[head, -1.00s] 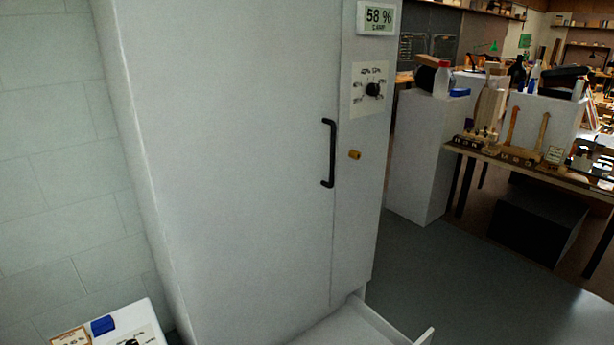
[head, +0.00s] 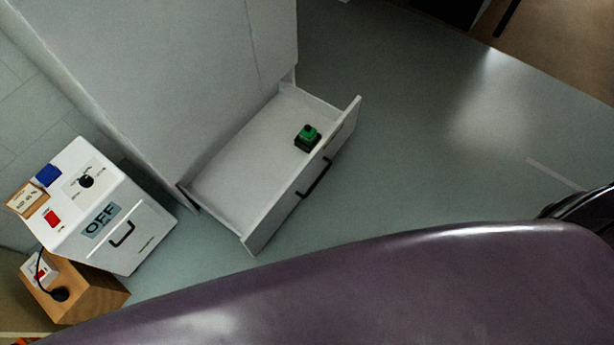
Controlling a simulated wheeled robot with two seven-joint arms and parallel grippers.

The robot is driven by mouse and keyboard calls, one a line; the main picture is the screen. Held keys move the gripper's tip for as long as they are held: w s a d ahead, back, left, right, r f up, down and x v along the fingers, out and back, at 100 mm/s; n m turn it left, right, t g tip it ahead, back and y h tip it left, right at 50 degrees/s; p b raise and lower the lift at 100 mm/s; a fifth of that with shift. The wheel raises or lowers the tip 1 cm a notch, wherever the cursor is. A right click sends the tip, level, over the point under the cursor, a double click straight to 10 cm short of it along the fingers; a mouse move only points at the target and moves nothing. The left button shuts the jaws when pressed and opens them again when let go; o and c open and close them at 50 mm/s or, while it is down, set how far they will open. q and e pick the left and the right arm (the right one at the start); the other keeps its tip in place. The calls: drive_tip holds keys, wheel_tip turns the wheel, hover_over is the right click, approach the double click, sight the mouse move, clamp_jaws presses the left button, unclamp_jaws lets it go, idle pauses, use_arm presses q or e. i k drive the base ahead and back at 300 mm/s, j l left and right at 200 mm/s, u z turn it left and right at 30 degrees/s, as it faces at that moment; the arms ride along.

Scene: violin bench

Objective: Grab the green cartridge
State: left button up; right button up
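The green cartridge (head: 308,133) is a small block with a green top and a dark base. It sits inside the open white drawer (head: 230,180), toward the drawer's front right corner. The drawer is pulled out low from the tall white cabinet (head: 190,70), and a black handle (head: 314,178) is on its front. Neither of my grippers is visible. A dark part of my own body shows at the right edge, but no fingers can be seen.
Grey floor (head: 430,140) is open to the right of the drawer. A large purple surface, which seems to be my own body, fills the bottom.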

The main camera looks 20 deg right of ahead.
sight(308, 136)
drive_tip(key=i+l+u, duration=0.1)
drive_tip(key=l+u, duration=0.4)
drive_tip(key=u, duration=0.2)
drive_tip(key=l+u, duration=0.25)
drive_tip(key=u, duration=0.15)
drive_tip(key=l+u, duration=0.1)
drive_tip(key=l, duration=0.55)
drive_tip(key=k+l+u, duration=0.1)
drive_tip(key=l, duration=1.25)
drive_tip(key=k+u, duration=0.05)
